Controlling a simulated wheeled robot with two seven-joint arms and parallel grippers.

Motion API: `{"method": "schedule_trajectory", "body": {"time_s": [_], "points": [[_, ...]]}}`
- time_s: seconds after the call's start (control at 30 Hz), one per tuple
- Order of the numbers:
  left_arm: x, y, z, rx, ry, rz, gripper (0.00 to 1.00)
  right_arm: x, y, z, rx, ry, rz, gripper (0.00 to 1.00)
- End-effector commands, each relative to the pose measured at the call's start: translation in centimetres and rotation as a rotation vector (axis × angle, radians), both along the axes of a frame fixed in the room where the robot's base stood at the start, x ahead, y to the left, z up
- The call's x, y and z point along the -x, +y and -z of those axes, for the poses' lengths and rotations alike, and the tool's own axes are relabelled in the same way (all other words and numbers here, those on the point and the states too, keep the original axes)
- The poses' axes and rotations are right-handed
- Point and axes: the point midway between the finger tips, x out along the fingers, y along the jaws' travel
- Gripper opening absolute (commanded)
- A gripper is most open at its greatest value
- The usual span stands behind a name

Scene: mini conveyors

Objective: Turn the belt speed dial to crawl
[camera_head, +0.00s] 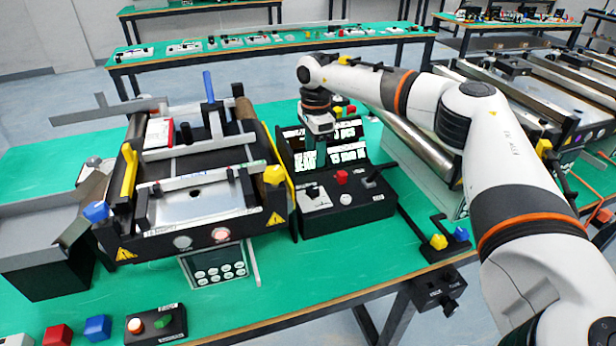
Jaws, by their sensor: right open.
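A black control box (345,215) stands on the green table, to the right of the mini conveyor. On its top left a small black knob (313,191) sits on a white plate with markings too small to read; it looks like the speed dial. My right gripper (315,158) comes in from the right and points down above the back of the box, in front of its labelled back panel (348,153). It is open and empty, apart from the knob. My left gripper is not in view.
The box also carries a red button (341,176), a white button (346,199) and a black lever (376,174). The mini conveyor (195,205) stands close on the left.

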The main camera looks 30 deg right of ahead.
Motion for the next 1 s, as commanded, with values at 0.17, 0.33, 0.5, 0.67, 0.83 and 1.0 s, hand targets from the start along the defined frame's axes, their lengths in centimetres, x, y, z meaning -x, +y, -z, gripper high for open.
{"method": "schedule_trajectory", "body": {"time_s": [0.17, 0.33, 0.5, 0.67, 0.83, 1.0], "points": [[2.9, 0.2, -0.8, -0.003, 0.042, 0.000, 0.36, 0.1, 0.0, 3.1, 0.002, 0.006, 0.000, 0.54], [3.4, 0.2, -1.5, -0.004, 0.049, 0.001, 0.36, 0.2, 0.0, 6.6, 0.002, 0.005, 0.000, 0.54], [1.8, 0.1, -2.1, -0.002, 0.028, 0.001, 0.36, 0.1, 0.0, 9.3, 0.000, 0.004, 0.001, 0.54], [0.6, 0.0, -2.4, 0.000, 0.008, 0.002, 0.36, 0.1, 0.0, 10.7, 0.001, 0.002, 0.001, 0.54], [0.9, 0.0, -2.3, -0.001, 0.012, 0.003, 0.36, 0.1, 0.0, 11.1, 0.001, 0.001, 0.000, 0.54], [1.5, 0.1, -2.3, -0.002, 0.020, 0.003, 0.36, 0.1, 0.0, 11.0, 0.000, 0.001, 0.000, 0.53]]}}
